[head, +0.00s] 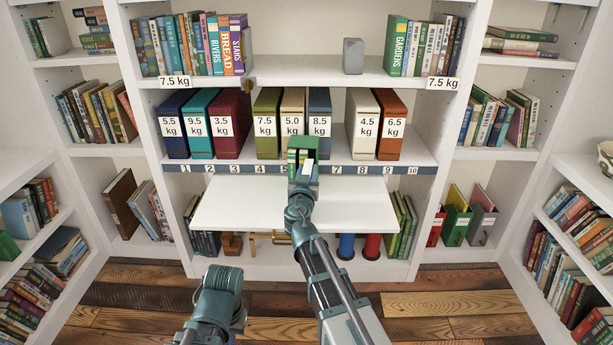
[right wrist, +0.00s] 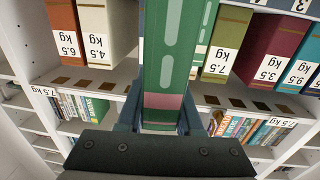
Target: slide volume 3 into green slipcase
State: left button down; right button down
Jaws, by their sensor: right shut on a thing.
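My right gripper (head: 303,163) is shut on a green book (head: 302,143) and holds it upright in front of the middle shelf. In the right wrist view the green book (right wrist: 174,55) has pale green marks and a pink band, and it stands between the fingers (right wrist: 160,128); I cannot read a volume number on it. A green slipcase (head: 454,231) stands on the low shelf at the right, between a red one (head: 436,232) and a grey one (head: 482,233). My left arm shows at the lower left, but its gripper is not visible.
Weight-labelled volumes line the middle shelf, including an olive one (head: 266,110) and a cream one (head: 361,115) beside the held book. A bare white pull-out board (head: 240,205) juts out below. A grey block (head: 352,56) stands on the upper shelf.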

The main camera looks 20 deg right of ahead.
aim_at(309, 161)
jog(key=shift+x, duration=2)
dwell(0.8)
jog(key=shift+s, duration=0.2)
jog(key=shift+s+a, duration=0.15)
jog(key=shift+s, duration=0.1)
dwell(0.5)
jog(key=shift+s+d+n+y, duration=0.1)
jog(key=shift+d+n+y, duration=0.25)
jog(key=shift+y, duration=0.25)
jog(key=shift+a+t, duration=0.1)
jog(key=shift+t, duration=0.2)
jog(key=shift+w, duration=0.55)
dwell(0.4)
jog(key=shift+c, duration=2.4)
grip_release()
